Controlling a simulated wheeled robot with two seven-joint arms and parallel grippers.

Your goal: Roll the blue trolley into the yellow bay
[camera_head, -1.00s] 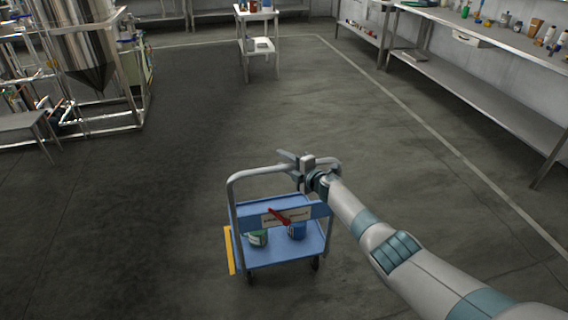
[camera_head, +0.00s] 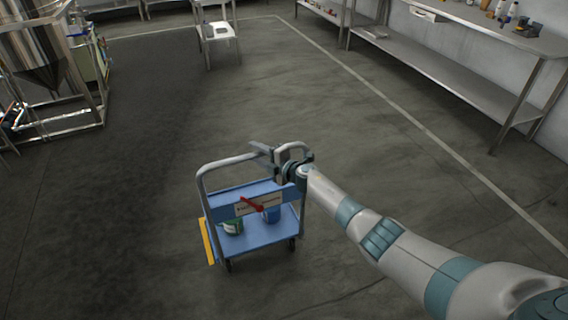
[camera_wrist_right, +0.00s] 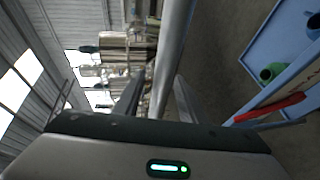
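The blue trolley (camera_head: 262,237) stands upright on the floor with a grey tube handle (camera_head: 202,185). My right gripper (camera_head: 276,152) is at the top of the handle. In the right wrist view the handle tube (camera_wrist_right: 172,55) passes between its parted fingers, with a gap at the left finger. My left gripper is out of view.
A steel tank in a frame (camera_head: 60,100) stands at the upper left. A long steel bench (camera_head: 440,67) runs along the right. The floor around the trolley is clear.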

